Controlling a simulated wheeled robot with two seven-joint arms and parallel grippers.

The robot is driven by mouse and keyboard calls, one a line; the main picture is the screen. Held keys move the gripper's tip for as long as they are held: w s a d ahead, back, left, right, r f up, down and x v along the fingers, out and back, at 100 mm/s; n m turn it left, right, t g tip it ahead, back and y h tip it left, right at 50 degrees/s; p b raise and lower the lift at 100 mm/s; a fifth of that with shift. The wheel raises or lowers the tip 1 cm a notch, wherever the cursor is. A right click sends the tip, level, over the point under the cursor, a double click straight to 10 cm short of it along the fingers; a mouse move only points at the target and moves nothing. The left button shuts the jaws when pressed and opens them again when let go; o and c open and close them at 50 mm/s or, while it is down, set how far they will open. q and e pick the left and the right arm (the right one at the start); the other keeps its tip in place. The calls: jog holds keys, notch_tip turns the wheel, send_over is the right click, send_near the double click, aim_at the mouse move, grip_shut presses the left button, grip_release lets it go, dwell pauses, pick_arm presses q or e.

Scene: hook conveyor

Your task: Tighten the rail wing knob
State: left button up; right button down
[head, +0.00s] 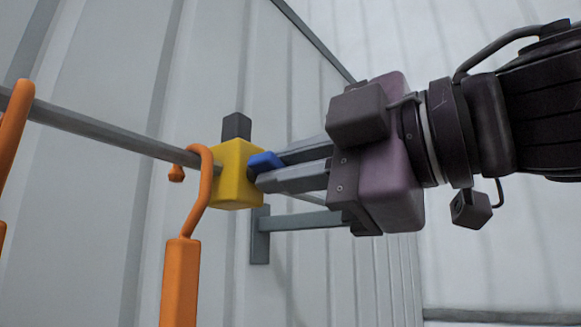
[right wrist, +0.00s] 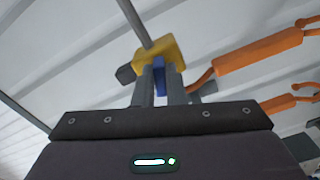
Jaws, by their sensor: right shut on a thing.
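The blue wing knob (head: 265,161) sits on the right face of a yellow block (head: 234,180) at the end of the grey rail (head: 110,132). My right gripper (head: 262,172) comes in from the right, with its fingers shut on the blue knob. In the right wrist view the blue knob (right wrist: 159,78) stands between the two fingers, in front of the yellow block (right wrist: 172,54). The fingers hide part of the knob in the head view. My left gripper is not in view.
An orange hook (head: 181,280) hangs from the rail just left of the yellow block. More orange shows at the left edge. A dark piece (head: 236,127) stands on top of the block. A grey wall bracket (head: 260,235) is below it, against the ribbed wall.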

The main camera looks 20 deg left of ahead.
jog(key=c, duration=1.5)
grip_release()
jog(key=b+v, duration=0.3)
jog(key=v, duration=0.4)
jog(key=shift+s+d, duration=0.15)
jog(key=shift+d, duration=0.2)
